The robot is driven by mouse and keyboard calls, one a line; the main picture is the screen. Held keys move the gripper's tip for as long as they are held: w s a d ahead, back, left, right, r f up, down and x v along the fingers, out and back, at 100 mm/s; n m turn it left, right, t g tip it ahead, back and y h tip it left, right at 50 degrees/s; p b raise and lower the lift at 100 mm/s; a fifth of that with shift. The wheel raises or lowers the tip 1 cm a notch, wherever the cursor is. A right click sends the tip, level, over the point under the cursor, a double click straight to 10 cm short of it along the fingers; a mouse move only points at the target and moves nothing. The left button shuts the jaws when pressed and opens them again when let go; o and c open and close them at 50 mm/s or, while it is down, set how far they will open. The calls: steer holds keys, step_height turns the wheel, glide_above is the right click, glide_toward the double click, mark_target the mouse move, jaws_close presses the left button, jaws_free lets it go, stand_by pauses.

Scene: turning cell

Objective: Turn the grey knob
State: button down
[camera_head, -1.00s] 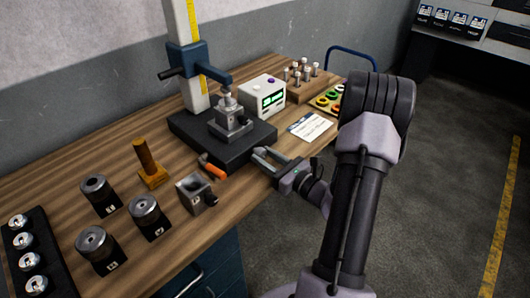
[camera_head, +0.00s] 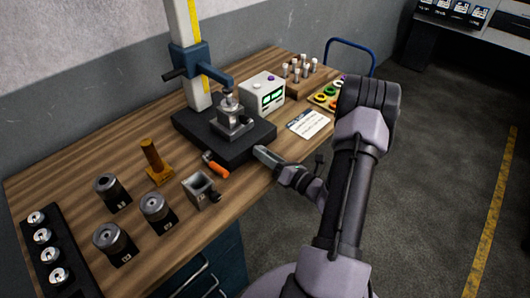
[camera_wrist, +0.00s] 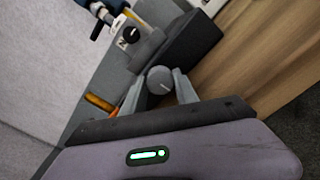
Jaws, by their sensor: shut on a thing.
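The grey knob (camera_wrist: 159,80), round with a white mark on its face, sits between the two fingers of my gripper (camera_wrist: 159,88) in the wrist view. My gripper is shut on it. In the head view, my gripper (camera_head: 262,156) reaches the front right side of the dark base (camera_head: 205,144) of the measuring stand. There the fingers overlap edge-on and the knob is hidden.
A white card (camera_head: 309,123) lies to the right. A white display unit (camera_head: 263,92) stands behind. Cylindrical parts (camera_head: 155,210) stand at the left.

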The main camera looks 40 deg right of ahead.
stand_by(0.4)
steer(key=c, duration=0.9)
jaws_free()
steer(key=shift+a, duration=0.1)
steer(key=shift+c, duration=0.2)
